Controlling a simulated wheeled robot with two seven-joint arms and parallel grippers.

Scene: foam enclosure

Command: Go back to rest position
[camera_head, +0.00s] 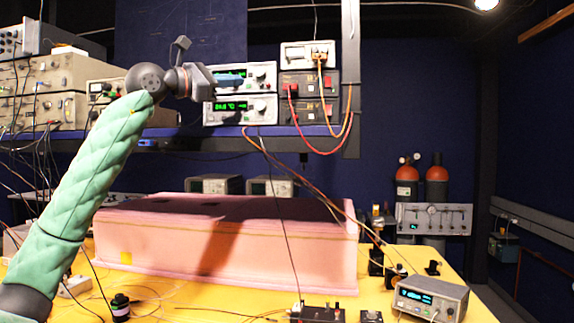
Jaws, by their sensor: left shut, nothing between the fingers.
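My left arm, in a green padded sleeve, comes in from the lower left and reaches up across the picture. My left gripper (203,82) is at its upper end, shut and empty, raised high in front of the instrument shelf. It is apart from the pink foam enclosure (300,248), which lies below it on the yellow table. My right gripper is not in view.
The yellow table (160,291) carries a small grey meter (430,298) at the right and a black box (318,313) at the front. Stacked instruments (240,108) and hanging cables fill the shelf behind.

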